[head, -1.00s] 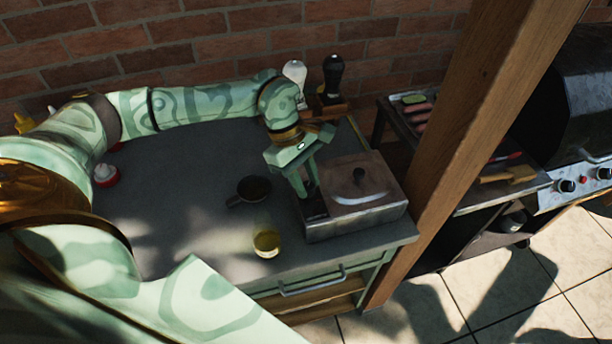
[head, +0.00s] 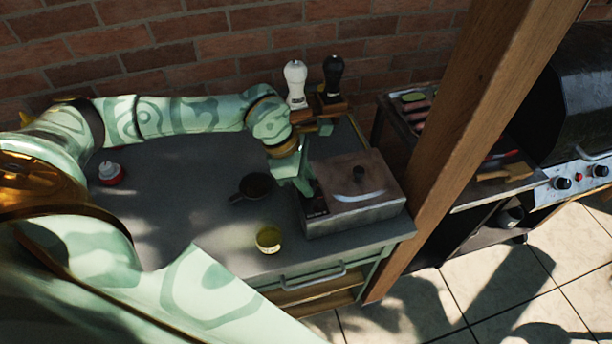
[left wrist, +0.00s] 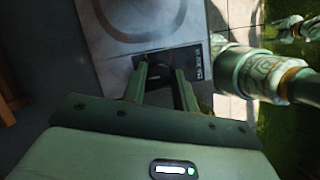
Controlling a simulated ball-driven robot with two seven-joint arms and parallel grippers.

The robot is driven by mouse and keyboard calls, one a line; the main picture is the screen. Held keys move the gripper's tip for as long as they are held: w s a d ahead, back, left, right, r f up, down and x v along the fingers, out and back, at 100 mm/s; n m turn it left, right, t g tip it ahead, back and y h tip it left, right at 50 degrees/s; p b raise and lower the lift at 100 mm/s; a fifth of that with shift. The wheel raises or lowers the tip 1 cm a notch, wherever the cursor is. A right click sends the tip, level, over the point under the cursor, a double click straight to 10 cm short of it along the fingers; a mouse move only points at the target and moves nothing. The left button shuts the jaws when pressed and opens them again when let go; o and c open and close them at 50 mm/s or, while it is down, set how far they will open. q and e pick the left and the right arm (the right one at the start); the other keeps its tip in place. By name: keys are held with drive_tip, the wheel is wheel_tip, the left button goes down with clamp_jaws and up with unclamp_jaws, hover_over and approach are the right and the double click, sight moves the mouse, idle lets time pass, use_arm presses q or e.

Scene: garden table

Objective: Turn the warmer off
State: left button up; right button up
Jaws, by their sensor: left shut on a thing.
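My left gripper (head: 309,192) points down at this panel. In the left wrist view, its two fingers (left wrist: 162,78) stand on either side of a small dark control knob, shut on it. The knob is mostly hidden, so its setting cannot be read.
A dark pan (head: 256,186) and a yellowish glass (head: 268,239) stand left of the warmer. White (head: 295,82) and black (head: 333,76) mills stand behind it. A wooden post (head: 478,140) rises close on the right. The left half of the table is mostly clear.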

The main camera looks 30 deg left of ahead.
idle(0.3)
use_arm(q)
drive_tip(key=o, duration=1)
drive_tip(key=shift+c, duration=0.2)
drive_tip(key=v, duration=1.6)
drive_tip(key=shift+r+p, duration=0.15)
drive_tip(key=shift+p, duration=0.15)
drive_tip(key=shift+s, duration=0.1)
